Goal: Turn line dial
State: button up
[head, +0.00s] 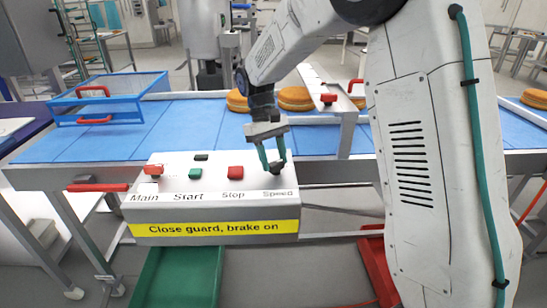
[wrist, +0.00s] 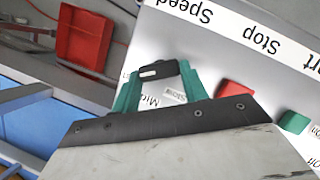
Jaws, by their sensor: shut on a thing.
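The line dial is a small black knob (head: 276,169) at the right end of the control box (head: 215,212), above the word "Speed". It also shows in the wrist view (wrist: 158,70) with a pale mark on it. My gripper (head: 273,162) comes down from above, and its two green fingers are shut on the dial, one on each side. In the wrist view, labels reading "Slow" and what looks like "Mid" show between the fingers. The other labels around the dial are hidden by the gripper.
A red stop button (head: 235,172), a green start button (head: 195,174) and a red main switch (head: 153,170) stand left of the dial. Behind is a blue conveyor (head: 190,122) with round orange-brown items (head: 296,98) and a blue guard (head: 110,95). A green crate (head: 180,280) is below.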

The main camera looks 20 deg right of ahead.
jog(key=shift+m, duration=0.4)
jog(key=o, duration=1)
jog(key=shift+r, duration=0.1)
jog(key=v, duration=0.7)
jog(key=shift+w+d+r, duration=0.1)
jog(key=shift+r, duration=0.15)
jog(key=shift+w, duration=0.1)
